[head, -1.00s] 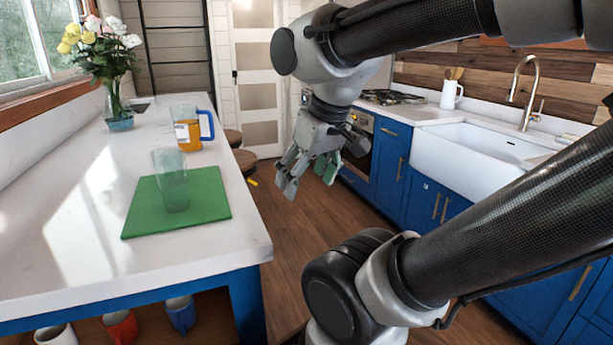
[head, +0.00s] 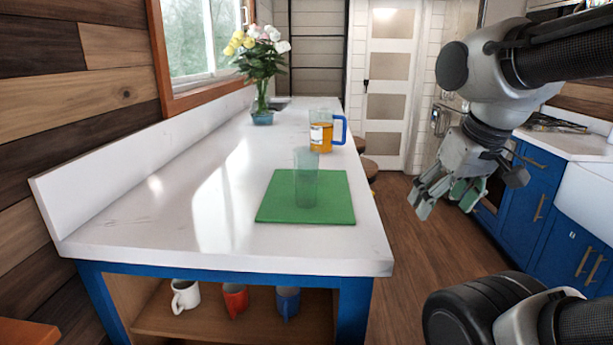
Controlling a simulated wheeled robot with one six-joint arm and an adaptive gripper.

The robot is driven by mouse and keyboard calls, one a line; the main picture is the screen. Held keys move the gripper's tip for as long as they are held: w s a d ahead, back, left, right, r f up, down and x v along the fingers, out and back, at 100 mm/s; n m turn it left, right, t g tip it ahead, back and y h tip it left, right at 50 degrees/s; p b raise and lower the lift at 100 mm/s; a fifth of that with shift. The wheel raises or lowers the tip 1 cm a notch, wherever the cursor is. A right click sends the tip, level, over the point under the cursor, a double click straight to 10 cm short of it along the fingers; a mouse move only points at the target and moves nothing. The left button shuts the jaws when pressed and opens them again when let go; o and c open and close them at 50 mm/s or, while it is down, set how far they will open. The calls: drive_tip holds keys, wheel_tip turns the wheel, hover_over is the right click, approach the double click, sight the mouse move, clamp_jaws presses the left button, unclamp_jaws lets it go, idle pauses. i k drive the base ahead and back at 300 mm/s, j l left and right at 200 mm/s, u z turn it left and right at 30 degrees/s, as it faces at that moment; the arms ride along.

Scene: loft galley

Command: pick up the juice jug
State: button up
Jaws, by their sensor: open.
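The juice jug (head: 321,138) is a clear jug with orange juice in its lower part, a white label and a blue handle on its right side. It stands upright on the white counter (head: 130,205), behind the green board. My gripper (head: 443,202) is open and empty. It hangs over the floor to the right of the counter, apart from the jug, with its fingers pointing down.
A clear tumbler (head: 305,178) stands on a green cutting board (head: 335,205) in front of the jug. A flower vase (head: 262,108) stands farther back by the window. Mugs sit on the shelf (head: 215,325) below. Stools (head: 369,167) stand beyond the counter's right edge.

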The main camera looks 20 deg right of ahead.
sight(322, 120)
drive_tip(key=k, duration=0.6)
drive_tip(key=k+u, duration=0.2)
drive_tip(key=u, duration=0.15)
drive_tip(key=k+j+u, duration=0.1)
drive_tip(key=k+u, duration=0.25)
drive_tip(key=k+j+u, duration=0.1)
drive_tip(key=u, duration=0.25)
drive_tip(key=i+l, duration=0.15)
drive_tip(key=l, duration=0.35)
drive_tip(key=i+l+u, duration=0.1)
drive_tip(key=l, duration=0.4)
drive_tip(key=i+l, duration=0.15)
drive_tip(key=l, duration=0.35)
drive_tip(key=i+l+u, duration=0.1)
drive_tip(key=l, duration=0.45)
drive_tip(key=i+l, duration=0.1)
drive_tip(key=l, duration=0.45)
drive_tip(key=i+l, duration=0.1)
drive_tip(key=l, duration=0.4)
drive_tip(key=i+l, duration=0.15)
drive_tip(key=l, duration=0.4)
drive_tip(key=i+l, duration=0.1)
drive_tip(key=l, duration=0.4)
drive_tip(key=i+l, duration=0.1)
drive_tip(key=l, duration=0.45)
drive_tip(key=i+l, duration=0.1)
drive_tip(key=l, duration=0.4)
drive_tip(key=i+l, duration=0.15)
drive_tip(key=l, duration=0.4)
